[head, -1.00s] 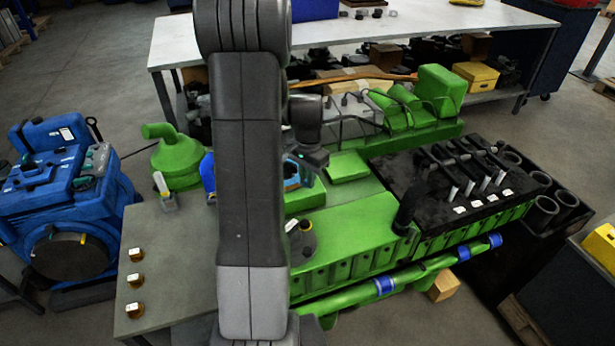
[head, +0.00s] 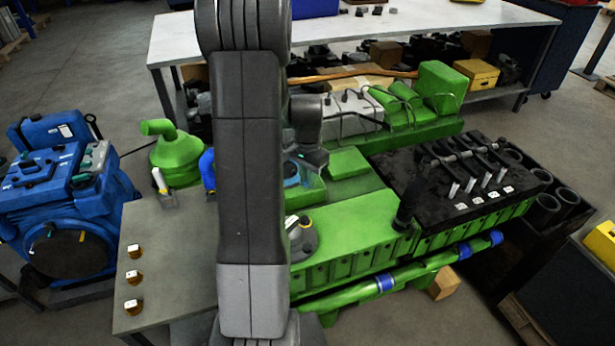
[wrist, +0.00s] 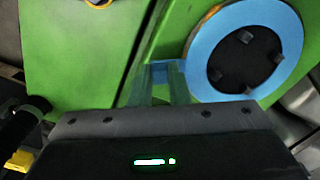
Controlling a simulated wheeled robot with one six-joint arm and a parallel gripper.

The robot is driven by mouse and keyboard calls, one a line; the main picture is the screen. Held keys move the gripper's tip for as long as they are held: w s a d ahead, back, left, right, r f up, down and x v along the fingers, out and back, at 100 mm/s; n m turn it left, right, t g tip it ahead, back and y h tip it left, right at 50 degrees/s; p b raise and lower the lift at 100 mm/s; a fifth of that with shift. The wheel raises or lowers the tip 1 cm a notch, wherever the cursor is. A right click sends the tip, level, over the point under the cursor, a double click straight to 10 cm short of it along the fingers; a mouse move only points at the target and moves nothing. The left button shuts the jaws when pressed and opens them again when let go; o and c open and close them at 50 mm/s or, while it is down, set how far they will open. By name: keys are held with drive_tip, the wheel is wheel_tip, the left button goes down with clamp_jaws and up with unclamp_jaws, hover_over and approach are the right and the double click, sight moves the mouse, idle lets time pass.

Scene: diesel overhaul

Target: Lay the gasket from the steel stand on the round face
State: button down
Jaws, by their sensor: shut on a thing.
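The gasket (wrist: 203,62) is a flat blue ring with a small tab on its left. In the wrist view my gripper (wrist: 166,82) is shut on that tab. The dark round face (wrist: 243,58), with several small lugs, shows through the ring's opening. I cannot tell whether the ring touches it or hangs just above. In the head view my gripper (head: 306,155) is over the green engine, largely behind my arm, and only a bit of blue shows below it. A small grey stand (head: 166,199) with a pale upright piece is on the grey bench; I cannot tell if it is the steel stand.
The green engine (head: 350,232) fills the middle, with a black valve-gear top (head: 455,185) at right. A round grey piece (head: 303,243) sits on its near block. Several brass-coloured pieces (head: 134,277) line the grey bench (head: 180,250). A blue machine (head: 65,205) stands left.

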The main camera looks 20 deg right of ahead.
drive_tip(key=c, duration=1.3)
unclamp_jaws()
wheel_tip(320, 180, up, 14)
